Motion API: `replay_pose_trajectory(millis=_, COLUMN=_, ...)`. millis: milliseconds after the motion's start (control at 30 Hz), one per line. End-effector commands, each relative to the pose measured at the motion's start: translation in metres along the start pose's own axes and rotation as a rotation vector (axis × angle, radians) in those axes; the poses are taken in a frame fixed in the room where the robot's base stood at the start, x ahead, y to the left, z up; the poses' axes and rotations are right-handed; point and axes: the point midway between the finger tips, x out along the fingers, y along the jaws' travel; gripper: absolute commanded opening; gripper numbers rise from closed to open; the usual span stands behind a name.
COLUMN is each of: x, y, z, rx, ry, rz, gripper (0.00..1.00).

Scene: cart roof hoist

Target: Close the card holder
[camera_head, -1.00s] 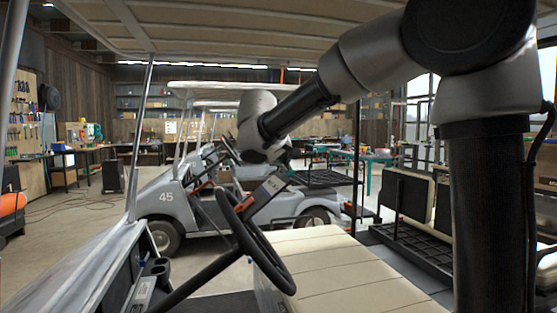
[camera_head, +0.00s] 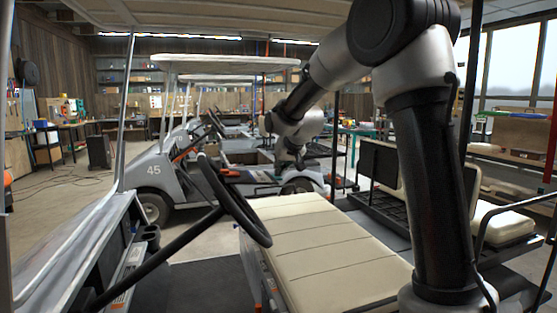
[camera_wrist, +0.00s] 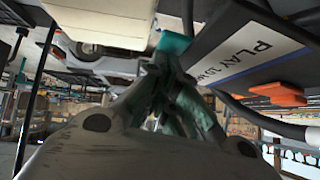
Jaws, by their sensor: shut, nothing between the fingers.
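My gripper (camera_wrist: 172,50) is in the middle of the wrist view, with its dark greenish fingers together and a teal tip. Nothing shows between them. In the head view my gripper (camera_head: 299,162) is small and points down, beyond the cream seat. A dark panel (camera_wrist: 225,28) with a white strip lettered "PLAY" is at the right of the wrist view, close to the fingertips in the picture. I cannot tell whether they touch. I cannot make out for certain which part is the card holder, or whether it is open.
The near cart's steering wheel (camera_head: 228,198) stands left of its cream seat (camera_head: 325,245). A grey cart (camera_head: 158,178) marked 45 is parked beyond. An orange part (camera_wrist: 278,93) lies beside the panel. Open floor (camera_head: 60,190) is at the left.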

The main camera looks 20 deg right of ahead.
Motion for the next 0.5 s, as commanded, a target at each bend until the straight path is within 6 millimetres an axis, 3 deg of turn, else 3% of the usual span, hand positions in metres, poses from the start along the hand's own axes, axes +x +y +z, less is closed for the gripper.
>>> replay_pose_trajectory(millis=500, x=0.046, y=0.008, z=0.039, rx=0.229, ry=-0.003, rz=-0.220, gripper=0.00)
